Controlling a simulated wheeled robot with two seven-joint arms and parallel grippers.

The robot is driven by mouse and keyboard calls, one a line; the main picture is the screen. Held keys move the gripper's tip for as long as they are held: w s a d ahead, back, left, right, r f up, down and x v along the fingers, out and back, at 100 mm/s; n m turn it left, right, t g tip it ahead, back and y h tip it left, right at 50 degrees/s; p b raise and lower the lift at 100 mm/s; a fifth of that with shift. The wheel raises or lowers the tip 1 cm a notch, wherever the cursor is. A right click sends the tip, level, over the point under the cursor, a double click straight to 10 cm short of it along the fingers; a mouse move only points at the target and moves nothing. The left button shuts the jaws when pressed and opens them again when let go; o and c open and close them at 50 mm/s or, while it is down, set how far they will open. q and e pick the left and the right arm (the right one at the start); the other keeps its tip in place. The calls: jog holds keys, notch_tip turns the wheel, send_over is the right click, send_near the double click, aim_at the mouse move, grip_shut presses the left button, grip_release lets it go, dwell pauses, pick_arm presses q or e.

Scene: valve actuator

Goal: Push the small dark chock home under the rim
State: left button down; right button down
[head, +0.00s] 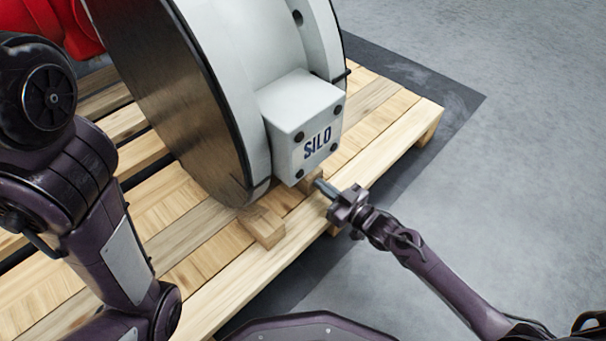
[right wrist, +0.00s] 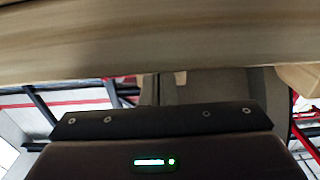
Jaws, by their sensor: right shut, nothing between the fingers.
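The big round grey valve actuator (head: 238,60), with a box marked SILO (head: 303,125), stands with its rim low over a wooden pallet (head: 220,300). A pale wooden block (head: 264,228) sticks out from under the rim. A second, slightly browner wooden piece (head: 306,188) shows partly below the SILO box; I cannot tell if it is the small dark chock. My right gripper (head: 321,187) is shut and empty, its tips close beside this piece; contact is unclear. In the right wrist view a wooden surface (right wrist: 150,45) crosses the top. My left gripper is out of view.
The pallet's front edge and right corner (head: 436,115) lie near my right arm. A dark mat (head: 462,98) lies under the pallet, with clear grey floor (head: 520,190) to the right. A red part (head: 70,25) is at the upper left.

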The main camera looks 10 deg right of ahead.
jog(key=shift+b+x, duration=0.55)
jog(key=shift+x, duration=0.9)
jog(key=shift+s+d, duration=0.1)
jog(key=shift+s+d+r+p, duration=0.1)
jog(key=shift+s+d+p, duration=0.35)
jog(key=shift+p, duration=0.2)
jog(key=shift+p+v, duration=1.65)
jog(key=shift+v, duration=1.4)
jog(key=shift+p+v, duration=0.5)
jog(key=shift+v, duration=0.7)
